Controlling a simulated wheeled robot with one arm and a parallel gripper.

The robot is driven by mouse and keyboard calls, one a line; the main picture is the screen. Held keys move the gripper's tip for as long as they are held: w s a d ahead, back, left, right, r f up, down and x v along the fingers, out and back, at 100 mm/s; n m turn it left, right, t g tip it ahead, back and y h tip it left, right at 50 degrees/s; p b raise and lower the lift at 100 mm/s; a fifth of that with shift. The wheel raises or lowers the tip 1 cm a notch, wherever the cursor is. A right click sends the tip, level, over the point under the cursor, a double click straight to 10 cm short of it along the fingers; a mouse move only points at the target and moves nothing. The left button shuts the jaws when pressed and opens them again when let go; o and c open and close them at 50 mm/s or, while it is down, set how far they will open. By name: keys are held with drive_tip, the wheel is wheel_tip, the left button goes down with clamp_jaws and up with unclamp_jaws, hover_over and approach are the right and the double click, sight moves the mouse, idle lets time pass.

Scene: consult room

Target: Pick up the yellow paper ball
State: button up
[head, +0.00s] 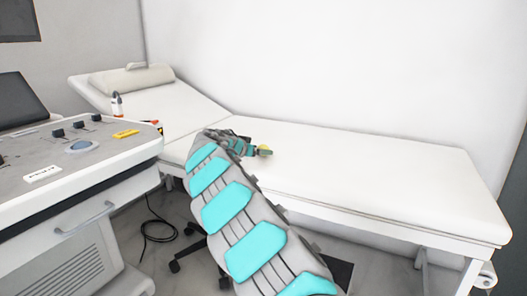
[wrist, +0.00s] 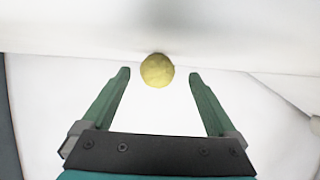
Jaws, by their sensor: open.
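The yellow paper ball (wrist: 157,71) shows in the wrist view as a small round crumpled ball on a white surface, in the gap at the fingertips and slightly ahead of them. My gripper (wrist: 160,75) is open, with a green finger on each side of the ball and space between each finger and the ball. In the head view a small part of the yellow ball (head: 265,148) shows at my gripper (head: 262,152), over the white exam bed (head: 360,165). Most of the ball is hidden there by the gripper.
A medical cart (head: 60,190) with knobs and a screen stands at the left, close to my arm. A pillow (head: 130,79) lies on the bed's raised head end. A white wall (head: 350,60) runs behind the bed. The bed's right part is clear.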

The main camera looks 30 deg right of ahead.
drive_tip(key=shift+w+d+f, duration=0.1)
drive_tip(key=shift+d+f, duration=0.25)
drive_tip(key=shift+d, duration=0.4)
drive_tip(key=shift+x, duration=1)
drive_tip(key=c, duration=1.4)
drive_tip(key=shift+w+a+r, duration=0.1)
drive_tip(key=shift+r, duration=0.05)
